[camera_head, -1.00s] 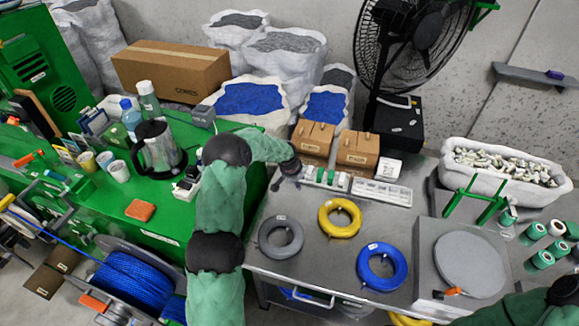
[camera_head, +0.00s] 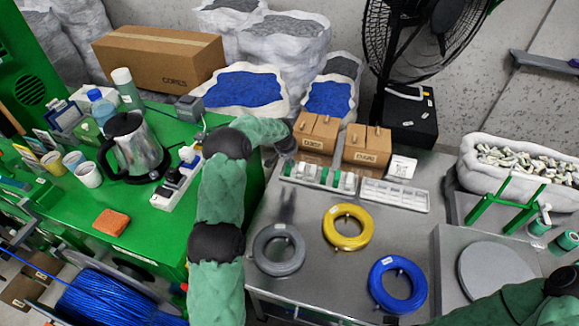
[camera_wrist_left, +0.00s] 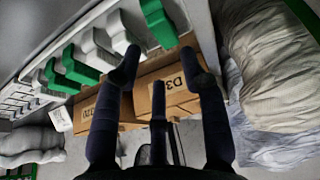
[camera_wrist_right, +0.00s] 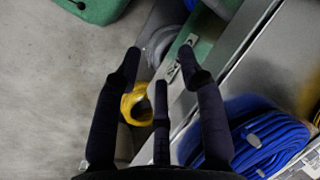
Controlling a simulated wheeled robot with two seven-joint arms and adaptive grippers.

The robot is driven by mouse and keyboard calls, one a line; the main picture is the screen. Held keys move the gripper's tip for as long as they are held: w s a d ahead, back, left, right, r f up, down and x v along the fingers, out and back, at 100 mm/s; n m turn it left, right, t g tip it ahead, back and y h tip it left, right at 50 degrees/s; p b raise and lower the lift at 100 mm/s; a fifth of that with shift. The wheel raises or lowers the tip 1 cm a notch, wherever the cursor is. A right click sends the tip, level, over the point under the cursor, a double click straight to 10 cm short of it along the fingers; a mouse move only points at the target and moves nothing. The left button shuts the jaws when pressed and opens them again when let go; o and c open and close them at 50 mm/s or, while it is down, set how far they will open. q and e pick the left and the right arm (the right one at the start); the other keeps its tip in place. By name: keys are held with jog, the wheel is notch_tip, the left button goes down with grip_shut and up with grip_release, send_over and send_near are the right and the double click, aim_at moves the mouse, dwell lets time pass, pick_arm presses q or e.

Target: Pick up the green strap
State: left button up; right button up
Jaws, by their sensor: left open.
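Green straps and pale ones sit side by side in a white tray (camera_head: 288,180) on the metal table. One green strap (camera_wrist_left: 158,22) is at the top of the left wrist view, just beyond my finger tips. More green straps (camera_wrist_left: 80,66) lie further left in that view. My left gripper (camera_wrist_left: 160,58) is open and empty, its fingers pointing toward the tray. In the head view my left gripper (camera_head: 286,143) is just behind the tray's left end, and its fingers are hard to make out. My right gripper (camera_wrist_right: 160,54) is open and empty, away from the tray.
Cardboard boxes (camera_head: 367,148) stand behind the tray. A second white tray (camera_head: 395,196) is to its right. Grey (camera_head: 279,250), yellow (camera_head: 348,228) and blue (camera_head: 398,284) cable coils lie in front. A kettle (camera_head: 135,150) and power strip (camera_head: 176,186) are on the green bench.

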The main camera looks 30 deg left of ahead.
aim_at(290, 167)
pick_arm(q)
jog(key=x, duration=0.3)
jog(key=shift+f, duration=0.1)
jog(key=b+x, duration=0.1)
jog(key=x, duration=0.1)
jog(key=b+x, duration=0.1)
jog(key=x, duration=0.1)
jog(key=shift+s+f, duration=0.15)
jog(key=shift+f, duration=0.15)
jog(key=shift+w+a+f, duration=0.15)
jog(key=shift+w+f, duration=0.1)
jog(key=shift+f, duration=0.15)
jog(key=c, duration=0.5)
